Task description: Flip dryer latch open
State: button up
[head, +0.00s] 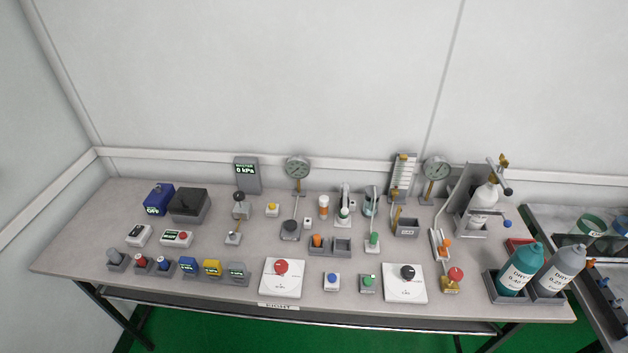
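No part is clearly marked as a dryer, and I cannot tell which one bears its latch. At the right of the table a white bottle-like cylinder (481,205) stands against a grey upright bracket. A dark arm with a brass-coloured piece (504,161) sits at its top, and a rod with a blue knob (507,224) sticks out to the right. At the back left a dark grey box (189,203) has its lid down. My gripper is not in view.
The grey table (75,250) holds several small testers in rows. Two white plates carry a red knob (281,267) and a black knob (407,271). A teal bottle (520,268) and a grey bottle (560,270) stand at front right. Another bench adjoins at right.

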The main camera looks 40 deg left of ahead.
aim_at(344, 211)
jog(key=u, duration=1.1)
